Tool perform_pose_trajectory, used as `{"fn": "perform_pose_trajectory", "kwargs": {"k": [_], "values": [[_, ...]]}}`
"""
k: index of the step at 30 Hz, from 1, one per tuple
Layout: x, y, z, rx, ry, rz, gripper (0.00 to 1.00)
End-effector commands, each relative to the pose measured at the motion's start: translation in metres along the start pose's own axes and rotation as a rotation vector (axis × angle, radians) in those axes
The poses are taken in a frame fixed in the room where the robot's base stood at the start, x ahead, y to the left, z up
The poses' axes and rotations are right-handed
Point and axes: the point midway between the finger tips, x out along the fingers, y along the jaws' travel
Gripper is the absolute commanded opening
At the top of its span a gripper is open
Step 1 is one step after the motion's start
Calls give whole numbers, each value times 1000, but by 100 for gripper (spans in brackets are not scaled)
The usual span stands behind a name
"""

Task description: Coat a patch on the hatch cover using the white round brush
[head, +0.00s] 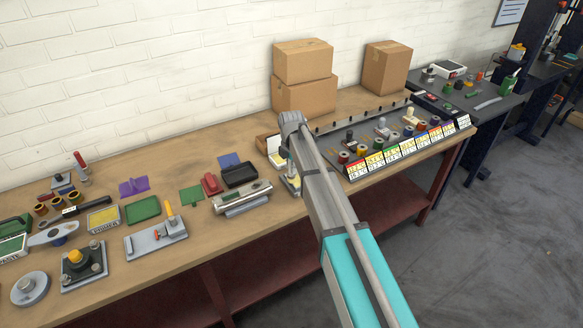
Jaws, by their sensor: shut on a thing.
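My gripper (289,168) points down over the wooden bench, and my own arm covers most of it. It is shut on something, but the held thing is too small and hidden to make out. A small grey and whitish piece (291,185) shows just below it at the bench top; I cannot tell whether they touch. I cannot pick out the white round brush for certain.
The bench (330,122) holds a metal cylinder (242,197), a black tray (239,174) and a green tray (142,209) left of my arm. A rack of labelled pots (390,148) stands right. Cardboard boxes (303,62) stand at the back wall. The left bench is crowded.

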Motion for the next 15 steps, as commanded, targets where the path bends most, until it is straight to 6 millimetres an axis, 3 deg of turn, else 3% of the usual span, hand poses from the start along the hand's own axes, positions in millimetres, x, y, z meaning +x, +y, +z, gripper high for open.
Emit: {"fn": "perform_pose_trajectory", "kwargs": {"k": [15], "values": [[4, 0, 0, 0, 0, 0, 0]]}}
